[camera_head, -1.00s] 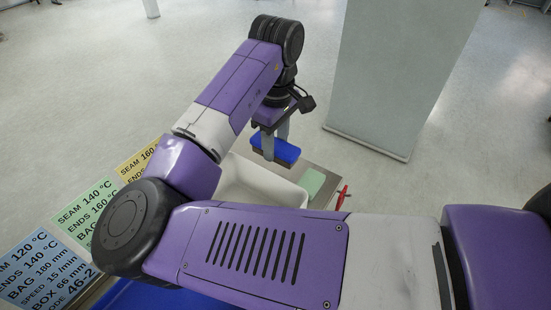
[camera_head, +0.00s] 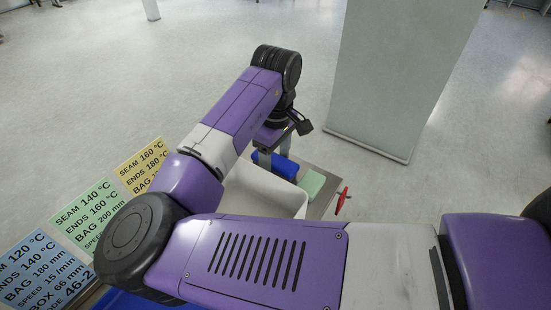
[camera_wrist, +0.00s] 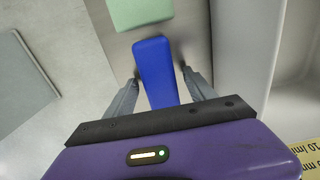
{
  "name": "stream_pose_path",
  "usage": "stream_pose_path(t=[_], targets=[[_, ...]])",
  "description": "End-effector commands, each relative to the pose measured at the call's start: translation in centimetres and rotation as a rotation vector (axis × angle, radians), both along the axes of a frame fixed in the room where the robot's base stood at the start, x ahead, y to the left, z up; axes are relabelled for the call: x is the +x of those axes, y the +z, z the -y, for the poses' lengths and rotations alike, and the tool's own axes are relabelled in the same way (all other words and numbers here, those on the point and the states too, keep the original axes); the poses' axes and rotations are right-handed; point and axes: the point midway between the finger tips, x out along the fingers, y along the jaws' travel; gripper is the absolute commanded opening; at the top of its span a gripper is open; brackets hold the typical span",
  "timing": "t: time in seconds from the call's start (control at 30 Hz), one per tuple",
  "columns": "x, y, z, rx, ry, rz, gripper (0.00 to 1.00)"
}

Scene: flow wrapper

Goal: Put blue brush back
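The blue brush (camera_head: 281,166) sits on the grey metal surface beside the white bin, next to the pale green block (camera_head: 311,183). In the wrist view the blue brush (camera_wrist: 157,75) points away from me, its far end close to the green block (camera_wrist: 140,12). My gripper (camera_head: 275,158) is over the brush with one finger on each side. In the wrist view the fingers of my gripper (camera_wrist: 160,74) stand apart, with a narrow gap on the right side of the brush. The brush's underside is hidden.
The white bin (camera_head: 262,188) stands just left of the brush in the head view. A red-handled item (camera_head: 342,200) lies at the surface's right edge. A large grey panel (camera_head: 395,80) stands behind. Coloured setting cards (camera_head: 88,212) lie to the left.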

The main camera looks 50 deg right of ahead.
Motion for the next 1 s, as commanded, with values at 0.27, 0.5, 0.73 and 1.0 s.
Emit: stream_pose_path(t=[0.27, 0.5, 0.73, 1.0], targets=[[0.0, 0.1, 0.0, 0.000, 0.000, 0.001, 0.63], [0.0, 3.0, 0.1, -0.002, -0.001, 0.001, 0.63], [0.0, 7.8, 0.1, -0.002, -0.002, 0.001, 0.63], [0.0, 11.5, 0.1, -0.001, 0.000, 0.001, 0.63]])
